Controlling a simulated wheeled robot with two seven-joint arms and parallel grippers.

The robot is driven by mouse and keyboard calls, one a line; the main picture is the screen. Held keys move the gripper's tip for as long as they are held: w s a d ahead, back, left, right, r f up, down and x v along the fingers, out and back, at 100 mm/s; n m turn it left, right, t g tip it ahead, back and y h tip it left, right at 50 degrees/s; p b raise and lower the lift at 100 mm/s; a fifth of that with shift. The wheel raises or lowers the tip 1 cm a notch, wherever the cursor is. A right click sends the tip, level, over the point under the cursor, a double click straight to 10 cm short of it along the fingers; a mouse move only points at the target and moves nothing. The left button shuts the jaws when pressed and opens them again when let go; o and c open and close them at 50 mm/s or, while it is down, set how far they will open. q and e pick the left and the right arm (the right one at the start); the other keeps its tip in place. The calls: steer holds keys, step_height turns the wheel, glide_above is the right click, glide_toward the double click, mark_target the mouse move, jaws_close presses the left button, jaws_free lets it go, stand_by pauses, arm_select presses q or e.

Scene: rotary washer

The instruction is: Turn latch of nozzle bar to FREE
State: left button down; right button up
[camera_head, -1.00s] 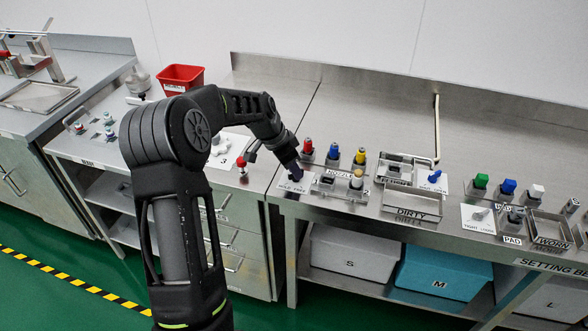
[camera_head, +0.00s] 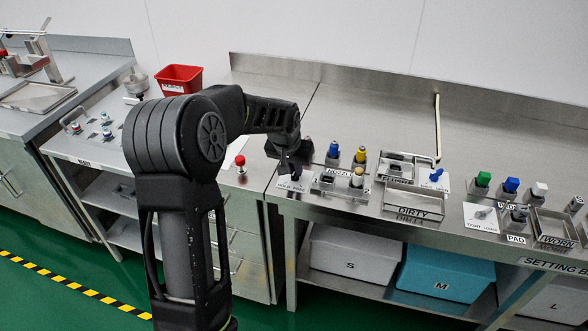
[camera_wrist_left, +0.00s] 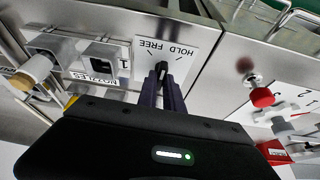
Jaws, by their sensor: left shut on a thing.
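The latch (camera_wrist_left: 162,68) is a small dark handle on a white plate (camera_wrist_left: 188,62) lettered HOLD and FREE, which appears upside down in the wrist view. The plate also shows in the head view (camera_head: 292,185) at the left front corner of the middle bench. My left gripper (camera_head: 291,172) is over this plate, pointing down. In the wrist view its dark fingers (camera_wrist_left: 163,90) are shut on the latch and hide part of it. Which word the latch points to is hard to tell. My right gripper is not in view.
A red knob (camera_head: 240,161) stands on the left bench. The DIRTY tray (camera_head: 413,209) is farther right. The back of the middle bench is clear.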

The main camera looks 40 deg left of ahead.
arm_select(q)
steer(key=n+y+b, duration=0.1)
steer(key=n, duration=0.1)
steer(key=n+g, duration=0.1)
steer(key=n, duration=0.2)
steer(key=shift+d+f+y+b, duration=0.2)
steer(key=shift+y+b, duration=0.2)
steer(key=shift+n+g+y+b, duration=0.35)
steer(key=shift+n+g, duration=0.25)
steer(key=shift+n, duration=1.1)
steer(key=c, duration=1.5)
jaws_free()
steer(key=shift+w, duration=0.1)
steer(key=shift+r, duration=0.1)
steer(key=v, duration=0.7)
steer(key=shift+d+r+b, duration=0.1)
steer(key=shift+r+b, duration=0.2)
steer(key=shift+b, duration=0.1)
